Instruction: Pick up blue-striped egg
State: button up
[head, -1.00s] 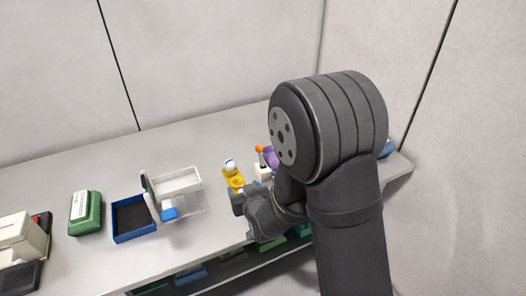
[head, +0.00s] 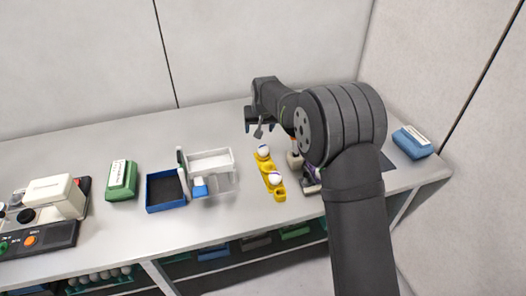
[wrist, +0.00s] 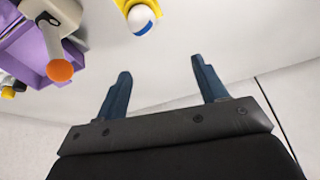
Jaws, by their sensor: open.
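A white egg with a blue stripe (wrist: 143,21) sits in the end of a yellow tray (wrist: 124,4) at the top of the wrist view. In the head view the yellow tray (head: 269,168) holds a far egg (head: 263,150) with a dark blue mark and a near egg (head: 275,177) whose marking is too small to tell. My gripper (head: 260,126) is open and empty behind the tray's far end. In the wrist view its two fingers (wrist: 161,72) are spread below the egg, apart from it.
A purple box (wrist: 32,52) and a pale tool with an orange ball tip (wrist: 60,70) stand beside the tray. White drawers (head: 210,161), a blue tray (head: 165,191) and a green box (head: 121,180) stand to the left. The back of the table is clear.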

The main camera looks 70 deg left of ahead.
notch_tip(320, 180, up, 7)
jog(key=h, duration=0.3)
send_over(263, 146)
jog(key=f, duration=1.1)
jog(key=shift+s+f, duration=0.2)
jog(key=shift+w+a+f, duration=0.1)
jog(key=shift+w+f, duration=0.05)
jog(key=shift+f, duration=1.15)
jog(key=shift+w+f, duration=0.1)
jog(key=shift+f, duration=1.2)
jog(key=c, duration=0.8)
